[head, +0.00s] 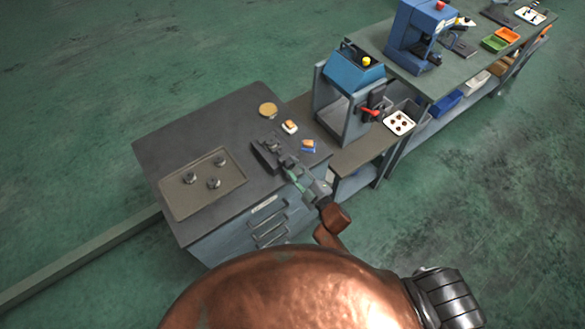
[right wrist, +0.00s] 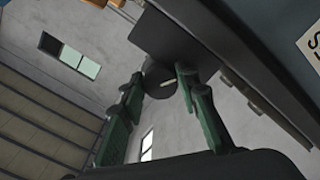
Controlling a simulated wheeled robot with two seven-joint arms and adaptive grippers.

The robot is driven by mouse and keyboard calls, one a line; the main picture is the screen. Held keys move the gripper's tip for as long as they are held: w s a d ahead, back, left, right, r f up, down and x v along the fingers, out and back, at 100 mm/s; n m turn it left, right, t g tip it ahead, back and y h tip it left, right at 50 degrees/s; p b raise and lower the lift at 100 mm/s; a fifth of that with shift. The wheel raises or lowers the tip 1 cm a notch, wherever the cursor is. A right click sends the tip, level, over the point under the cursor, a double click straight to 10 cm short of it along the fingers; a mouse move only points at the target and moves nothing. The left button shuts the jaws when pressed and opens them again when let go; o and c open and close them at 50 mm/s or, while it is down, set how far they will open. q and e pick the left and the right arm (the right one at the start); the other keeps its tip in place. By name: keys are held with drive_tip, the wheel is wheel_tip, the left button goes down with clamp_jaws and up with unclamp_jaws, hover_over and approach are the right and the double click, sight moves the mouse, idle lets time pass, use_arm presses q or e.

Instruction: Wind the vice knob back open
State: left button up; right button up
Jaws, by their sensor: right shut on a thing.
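The dark vice (head: 266,154) sits at the right edge of the grey workbench in the head view. My right gripper (head: 291,172) is at the near side of the vice, and my arm reaches to it from below. In the right wrist view the green fingers of the right gripper (right wrist: 158,82) stand on either side of the round dark vice knob (right wrist: 160,72), shut on it. A dark block of the vice (right wrist: 172,35) shows just beyond the knob. In the head view the knob is too small and too covered to make out. My left gripper is not in view.
A tray (head: 176,206) with 3 metal parts lies on the bench's left. A round tan disc (head: 268,109) and small orange-topped items (head: 290,127) lie behind the vice. A blue machine (head: 352,72) stands to the right. Drawers (head: 268,232) are below the bench top.

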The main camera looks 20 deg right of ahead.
drive_tip(key=n+b, duration=0.1)
drive_tip(key=n, duration=0.4)
drive_tip(key=shift+f+b, duration=0.1)
drive_tip(key=shift+b, duration=0.25)
drive_tip(key=shift+n, duration=0.3)
drive_tip(key=o, duration=1.2)
drive_tip(key=shift+c, duration=0.2)
drive_tip(key=v, duration=1.2)
